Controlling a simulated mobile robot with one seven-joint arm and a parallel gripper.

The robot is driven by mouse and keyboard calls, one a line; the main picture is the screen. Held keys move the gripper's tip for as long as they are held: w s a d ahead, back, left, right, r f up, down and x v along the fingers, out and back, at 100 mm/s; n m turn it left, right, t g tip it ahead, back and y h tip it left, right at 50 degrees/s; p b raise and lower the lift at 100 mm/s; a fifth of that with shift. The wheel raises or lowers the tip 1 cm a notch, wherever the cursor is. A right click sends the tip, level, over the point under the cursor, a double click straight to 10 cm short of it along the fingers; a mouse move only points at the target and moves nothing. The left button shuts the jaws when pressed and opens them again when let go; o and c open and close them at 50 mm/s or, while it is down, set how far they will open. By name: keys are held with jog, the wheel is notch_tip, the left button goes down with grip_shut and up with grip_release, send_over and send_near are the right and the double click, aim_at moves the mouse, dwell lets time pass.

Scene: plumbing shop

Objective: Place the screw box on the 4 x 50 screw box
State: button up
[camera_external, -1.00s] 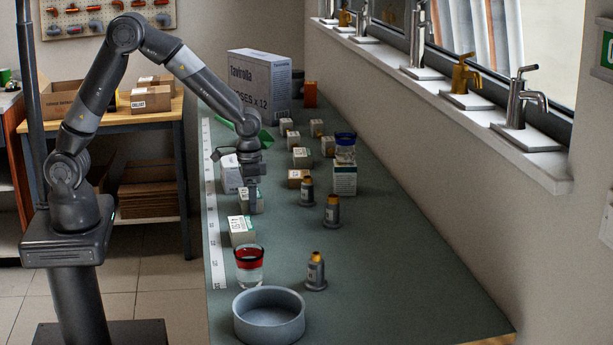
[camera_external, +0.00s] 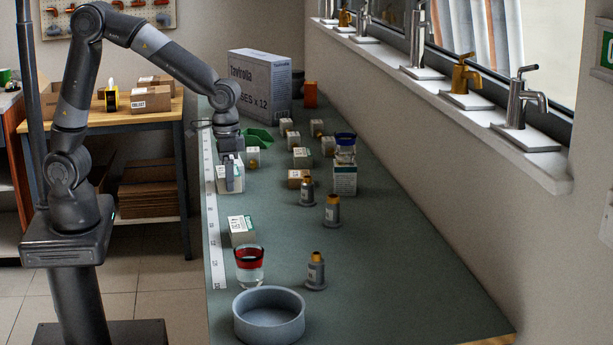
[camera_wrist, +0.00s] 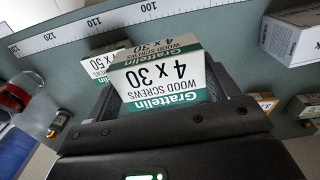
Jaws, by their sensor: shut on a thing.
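My gripper (camera_external: 230,180) is shut on a white and green screw box (camera_wrist: 160,72) marked Grattelin wood screws 4 x 30. In the external view the held box (camera_external: 221,181) is raised above the left side of the bench, partly covered by the fingers. The 4 x 50 screw box (camera_wrist: 97,66) lies on the bench beyond the held box in the wrist view, partly hidden by it. In the external view the 4 x 50 box (camera_external: 242,231) sits nearer the camera than my gripper, apart from it.
A red-banded glass (camera_external: 249,265) stands just in front of the 4 x 50 box, with a grey round dish (camera_external: 269,315) nearer. Grey fittings (camera_external: 332,211) and several small boxes stand to the right. A white box (camera_wrist: 290,40) lies beside the ruler strip (camera_wrist: 110,20).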

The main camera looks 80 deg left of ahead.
jog(key=s+d+r, duration=0.3)
jog(key=s+d, duration=0.1)
jog(key=d, duration=0.4)
jog(key=s+d+r, duration=0.3)
jog(key=d, duration=0.5)
send_over(241, 223)
jog(key=shift+m, duration=0.3)
notch_tip(241, 223, down, 8)
jog(key=shift+r, duration=0.25)
jog(key=shift+f, duration=1.95)
jog(key=shift+f, duration=0.15)
jog(key=o, duration=1.1)
